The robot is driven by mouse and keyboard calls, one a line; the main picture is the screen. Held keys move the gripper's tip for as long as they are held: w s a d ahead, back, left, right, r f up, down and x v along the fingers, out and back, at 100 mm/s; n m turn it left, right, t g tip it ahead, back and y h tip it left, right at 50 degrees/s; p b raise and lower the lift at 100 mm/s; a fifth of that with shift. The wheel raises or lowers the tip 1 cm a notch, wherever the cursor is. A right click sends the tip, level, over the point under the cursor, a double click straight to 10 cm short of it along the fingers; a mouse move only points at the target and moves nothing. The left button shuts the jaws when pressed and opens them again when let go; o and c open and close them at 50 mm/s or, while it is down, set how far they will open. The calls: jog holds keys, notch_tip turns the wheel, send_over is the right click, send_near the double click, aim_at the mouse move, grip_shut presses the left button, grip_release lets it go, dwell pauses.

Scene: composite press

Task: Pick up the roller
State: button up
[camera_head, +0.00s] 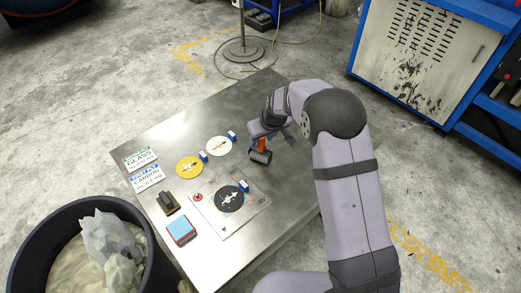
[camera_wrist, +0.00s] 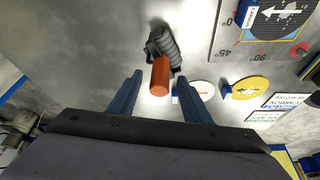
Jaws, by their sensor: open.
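The roller has an orange handle (camera_head: 262,145) and a dark ribbed drum (camera_head: 261,157). It lies on the metal table (camera_head: 200,115), right of the white disc. In the wrist view the orange handle (camera_wrist: 160,77) points toward me, with the dark drum (camera_wrist: 163,46) beyond it. My gripper (camera_wrist: 156,82) is open, with one blue finger on each side of the handle's near end. I see no clear contact between the fingers and the handle. In the head view my gripper (camera_head: 268,135) is right over the roller and partly hides its handle.
Left of the roller are a white disc (camera_head: 219,146), a yellow disc (camera_head: 189,166) and a marked angle plate (camera_head: 246,211) with a black disc. Two labelled cards, a dark block and a blue-topped block (camera_head: 181,230) lie farther left. A black bin (camera_head: 40,225) stands beside the table.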

jog(key=shift+f, duration=0.2)
grip_shut()
jog(key=shift+w, duration=0.1)
jog(key=shift+r, duration=0.15)
notch_tip(320, 180, up, 10)
jog(key=shift+f+b, duration=0.1)
jog(key=shift+b, duration=0.7)
jog(key=c, duration=0.9)
grip_release()
grip_shut()
jog(key=shift+a, duration=0.1)
